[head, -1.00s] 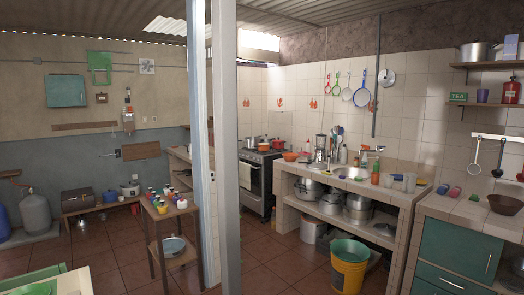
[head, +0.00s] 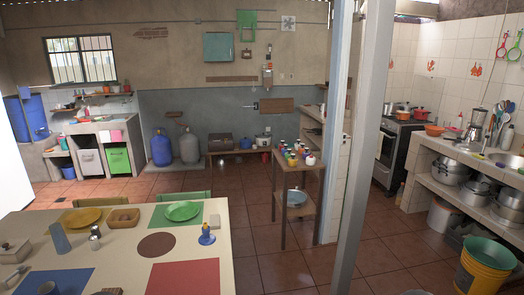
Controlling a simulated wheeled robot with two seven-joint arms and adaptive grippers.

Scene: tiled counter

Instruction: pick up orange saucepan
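A reddish-orange pot (head: 421,113) sits on the stove (head: 396,140) at the right of the head view, next to greyish pots (head: 402,107). It is small and far off, so I cannot tell if it has a long handle. An orange bowl (head: 434,130) is on the counter just right of the stove. Neither of my grippers can be made out in this view.
A post (head: 362,150) stands in front of the stove area. A small shelf table (head: 298,170) with several jars is left of it. A dining table (head: 120,255) fills the lower left. Tiled floor (head: 285,265) is open between.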

